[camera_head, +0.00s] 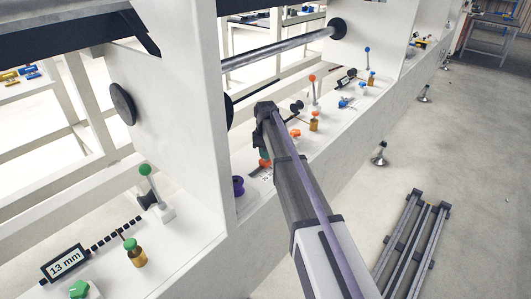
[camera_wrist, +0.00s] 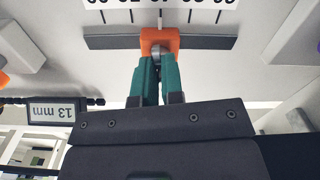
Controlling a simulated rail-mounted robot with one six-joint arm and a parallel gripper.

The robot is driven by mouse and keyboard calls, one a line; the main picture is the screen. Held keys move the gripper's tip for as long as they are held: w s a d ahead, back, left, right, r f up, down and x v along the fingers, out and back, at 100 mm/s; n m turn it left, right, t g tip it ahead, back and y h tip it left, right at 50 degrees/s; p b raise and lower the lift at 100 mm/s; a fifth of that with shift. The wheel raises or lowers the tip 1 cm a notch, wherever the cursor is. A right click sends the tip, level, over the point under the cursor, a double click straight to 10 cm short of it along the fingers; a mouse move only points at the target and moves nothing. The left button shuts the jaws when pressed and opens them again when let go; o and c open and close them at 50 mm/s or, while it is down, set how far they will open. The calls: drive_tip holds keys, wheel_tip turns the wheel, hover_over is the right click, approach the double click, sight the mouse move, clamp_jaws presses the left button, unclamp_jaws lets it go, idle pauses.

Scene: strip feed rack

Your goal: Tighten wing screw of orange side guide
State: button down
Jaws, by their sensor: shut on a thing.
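The orange side guide (camera_wrist: 170,36) sits on a dark bar (camera_wrist: 108,42) below a numbered scale in the wrist view. My gripper (camera_wrist: 160,62), with two teal fingers, is shut on the wing screw (camera_wrist: 160,49) at the front of the guide. The screw shows as a small grey part between the fingertips, and most of it is hidden. In the head view a bit of the orange guide (camera_head: 265,163) shows beside my gripper (camera_head: 264,152). My arm covers much of that spot.
A 13 mm display (camera_wrist: 57,112) is at left in the wrist view. In the head view, a green-knobbed lever (camera_head: 146,171), a green-capped bottle (camera_head: 134,252) and a purple knob (camera_head: 238,185) stand on the white rack. An orange-knobbed lever (camera_head: 312,79) stands further along.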

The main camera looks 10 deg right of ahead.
drive_tip(key=shift+m, duration=1.1)
drive_tip(key=c, duration=1.2)
unclamp_jaws()
drive_tip(key=shift+c, duration=0.2)
wheel_tip(320, 180, up, 11)
drive_tip(key=p, duration=1.1)
drive_tip(key=shift+f, duration=0.1)
